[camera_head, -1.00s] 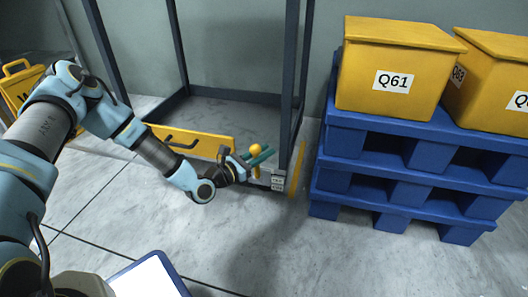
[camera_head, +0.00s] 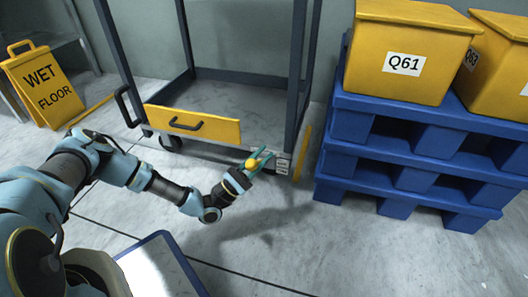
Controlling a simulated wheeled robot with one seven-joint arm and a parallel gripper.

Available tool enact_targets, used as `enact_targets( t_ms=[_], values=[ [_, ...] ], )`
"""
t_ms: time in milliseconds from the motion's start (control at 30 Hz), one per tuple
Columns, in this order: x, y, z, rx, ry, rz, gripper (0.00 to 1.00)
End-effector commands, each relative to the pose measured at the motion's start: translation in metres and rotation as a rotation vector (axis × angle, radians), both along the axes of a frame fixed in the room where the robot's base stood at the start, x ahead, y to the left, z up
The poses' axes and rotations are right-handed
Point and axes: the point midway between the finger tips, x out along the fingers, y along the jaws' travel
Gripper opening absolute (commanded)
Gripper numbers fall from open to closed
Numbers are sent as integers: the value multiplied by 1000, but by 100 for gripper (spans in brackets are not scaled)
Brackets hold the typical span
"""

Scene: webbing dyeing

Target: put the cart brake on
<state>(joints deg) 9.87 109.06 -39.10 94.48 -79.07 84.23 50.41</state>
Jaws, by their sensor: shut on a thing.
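The cart is a dark grey frame (camera_head: 300,70) with a low deck and a yellow front panel (camera_head: 215,128) with a black handle. The brake lever's yellow ball knob (camera_head: 251,164) is at the cart's lower front right, beside small white labels (camera_head: 283,162) on the corner. My gripper (camera_head: 260,161), with teal fingers, is shut on the yellow knob. The lever's stem is mostly hidden by the fingers, and the knob now sits about level with the labels.
Blue stacked pallets (camera_head: 400,150) bearing yellow bins (camera_head: 408,55) stand close to the cart's right. A yellow wet floor sign (camera_head: 42,85) stands at the left. A blue-edged white surface (camera_head: 165,265) is in the near foreground. The floor between is clear.

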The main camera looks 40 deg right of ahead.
Motion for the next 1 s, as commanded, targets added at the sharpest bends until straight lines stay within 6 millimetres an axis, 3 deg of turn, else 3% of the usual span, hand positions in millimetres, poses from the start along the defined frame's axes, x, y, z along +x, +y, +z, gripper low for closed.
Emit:
enact_targets(
  t_ms=[267, 900, 933, 1000],
  values=[
    [-6, 9, -12, -111, -71, 0, 0],
    [-8, 12, -13, -154, -100, -1, 0],
    [-8, 12, -13, -153, -99, -1, 26],
    [-8, 12, -13, -154, -99, -1, 34]
  ],
)
